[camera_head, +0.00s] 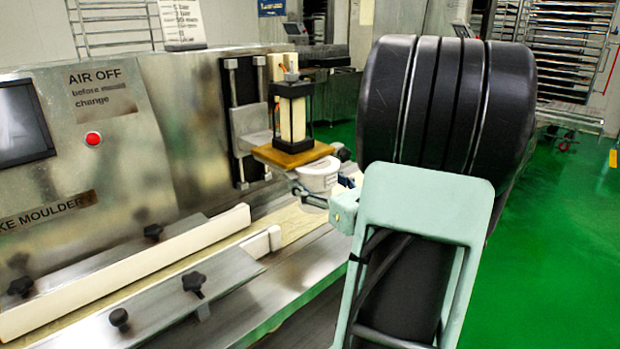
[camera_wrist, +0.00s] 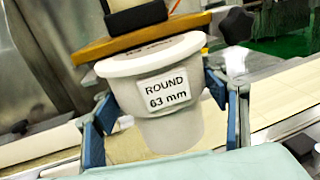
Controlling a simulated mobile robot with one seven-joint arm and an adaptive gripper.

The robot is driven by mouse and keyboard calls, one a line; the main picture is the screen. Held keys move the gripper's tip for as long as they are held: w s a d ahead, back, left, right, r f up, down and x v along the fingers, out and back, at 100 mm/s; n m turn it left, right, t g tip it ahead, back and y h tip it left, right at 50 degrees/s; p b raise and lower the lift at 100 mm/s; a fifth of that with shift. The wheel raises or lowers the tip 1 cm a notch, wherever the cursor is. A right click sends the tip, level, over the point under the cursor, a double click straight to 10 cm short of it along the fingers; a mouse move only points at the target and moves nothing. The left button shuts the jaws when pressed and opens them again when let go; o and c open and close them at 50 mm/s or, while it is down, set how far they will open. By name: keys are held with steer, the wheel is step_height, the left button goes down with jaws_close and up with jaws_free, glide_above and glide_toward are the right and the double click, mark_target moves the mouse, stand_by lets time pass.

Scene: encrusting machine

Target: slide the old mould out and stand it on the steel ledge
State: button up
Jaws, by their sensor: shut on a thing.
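The old mould (camera_head: 318,178) is a white round cup with a wide rim. In the wrist view the mould (camera_wrist: 168,93) carries a label reading "ROUND 63 mm". It sits upright, close under an orange-brown plate (camera_head: 292,155) on the machine's press head. I cannot tell whether its rim still touches the plate. My gripper (camera_wrist: 162,118) is shut on the mould, with one blue finger on each side of its body. In the head view my arm hides part of the gripper. I cannot make out which surface is the steel ledge.
A belt with white side rails (camera_head: 130,270) runs below the press head. Black knobs (camera_head: 194,285) stand on the steel guide plates beside it. A steel panel at left has a screen (camera_head: 22,122) and a red button (camera_head: 93,138). Green floor lies open at right.

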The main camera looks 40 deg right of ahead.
mark_target(332, 186)
steer(key=shift+s+d+p, duration=0.15)
steer(key=shift+s, duration=1.8)
steer(key=shift+s+d+p, duration=0.1)
steer(key=shift+s+p, duration=0.05)
steer(key=shift+s, duration=1.8)
steer(key=shift+w+r, duration=0.1)
